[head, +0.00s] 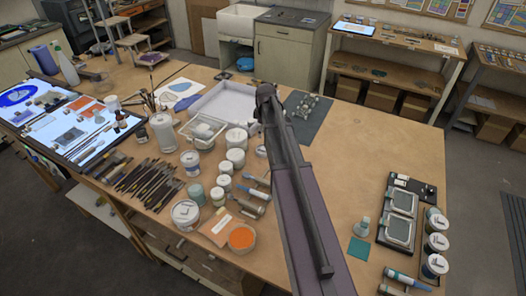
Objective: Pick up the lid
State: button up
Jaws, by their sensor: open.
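Several white-lidded jars stand in the middle of the table, among them a large jar (185,213) at the front and a smaller one (236,138) farther back. An open pot of orange paint (241,237) stands at the front edge. I cannot tell which lid the task means; no loose lid can be made out clearly. My gripper (266,98) is open at the far end of my arm, above the table between the white tray and the dark mat. Its fingertips are small and dark, and I see nothing held. My arm hides part of the table behind it.
A white tray (222,105) and a dark mat (305,120) lie at the back. Brushes and tools (145,182) crowd the left. A black tray (404,215) and jars (437,243) stand at the right. The table right of my arm (360,150) is mostly clear.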

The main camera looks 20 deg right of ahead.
jog(key=b, duration=0.7)
send_over(263, 149)
jog(key=s, duration=0.1)
jog(key=shift+s+a+f, duration=0.1)
jog(key=shift+a+f, duration=0.1)
jog(key=shift+f, duration=1.7)
jog(key=shift+a+f, duration=0.15)
jog(key=shift+f, duration=1.75)
jog(key=shift+f+b, duration=0.35)
jog(key=shift+b, duration=0.2)
jog(key=shift+w+d+f+b, duration=0.15)
jog(key=shift+w+f+b, duration=0.05)
jog(key=shift+f+b, duration=0.65)
jog(key=shift+w+d+f+b, duration=0.1)
jog(key=shift+w+f+b, duration=0.05)
jog(key=shift+f+b, duration=0.75)
jog(key=shift+w+d+f+b, duration=0.15)
jog(key=shift+w+f+b, duration=0.05)
jog(key=shift+f+b, duration=0.65)
jog(key=shift+r, duration=0.1)
jog(key=c, duration=0.9)
